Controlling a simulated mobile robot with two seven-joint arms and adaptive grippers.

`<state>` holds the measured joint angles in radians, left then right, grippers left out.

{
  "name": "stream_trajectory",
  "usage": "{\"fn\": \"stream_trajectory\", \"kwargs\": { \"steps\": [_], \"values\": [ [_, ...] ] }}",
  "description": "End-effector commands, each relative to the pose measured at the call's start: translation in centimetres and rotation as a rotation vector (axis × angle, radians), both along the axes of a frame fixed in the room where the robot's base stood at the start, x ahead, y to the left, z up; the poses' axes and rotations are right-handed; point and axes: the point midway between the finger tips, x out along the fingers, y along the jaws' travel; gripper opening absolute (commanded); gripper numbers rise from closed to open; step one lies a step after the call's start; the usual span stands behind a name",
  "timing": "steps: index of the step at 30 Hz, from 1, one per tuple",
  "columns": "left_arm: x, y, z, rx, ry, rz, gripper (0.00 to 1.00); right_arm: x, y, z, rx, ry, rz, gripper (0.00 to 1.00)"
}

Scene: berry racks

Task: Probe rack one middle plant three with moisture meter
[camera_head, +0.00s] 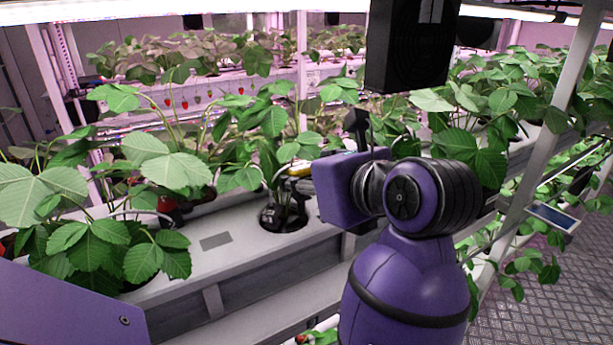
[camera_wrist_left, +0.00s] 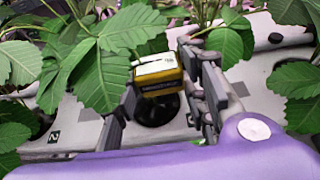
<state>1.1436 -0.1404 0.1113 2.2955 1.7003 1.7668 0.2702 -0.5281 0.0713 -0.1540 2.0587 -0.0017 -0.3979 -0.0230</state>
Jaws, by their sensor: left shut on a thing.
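The moisture meter (camera_wrist_left: 158,75) is a yellow box with a pale face, held between the fingers of my left gripper (camera_wrist_left: 165,100). A little yellow of the meter (camera_head: 298,170) shows in the head view beside my purple wrist. My left gripper (camera_head: 284,207) is shut on it over a dark round planting hole (camera_wrist_left: 157,110) in the white planter. Whether the meter's probe is in the soil cannot be seen. Strawberry leaves (camera_head: 165,160) crowd around the gripper and partly cover it. My right gripper is not in view.
The white planter trough (camera_head: 215,240) runs along the rack with leafy plants on both sides. A black box (camera_head: 412,45) hangs above. A slanted white post (camera_head: 545,150) and a small tablet (camera_head: 552,217) are at right. The metal floor (camera_head: 540,300) is clear.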

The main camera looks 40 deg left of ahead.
Motion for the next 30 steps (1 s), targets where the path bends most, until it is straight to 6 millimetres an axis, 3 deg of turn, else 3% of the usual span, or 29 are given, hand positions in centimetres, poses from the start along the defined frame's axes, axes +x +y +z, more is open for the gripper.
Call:
{"fn": "stream_trajectory", "kwargs": {
  "steps": [30],
  "values": [
    [0.01, 0.02, -0.66, 0.001, 0.0, 0.0, 0.07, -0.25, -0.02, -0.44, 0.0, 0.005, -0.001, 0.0]
  ]
}}
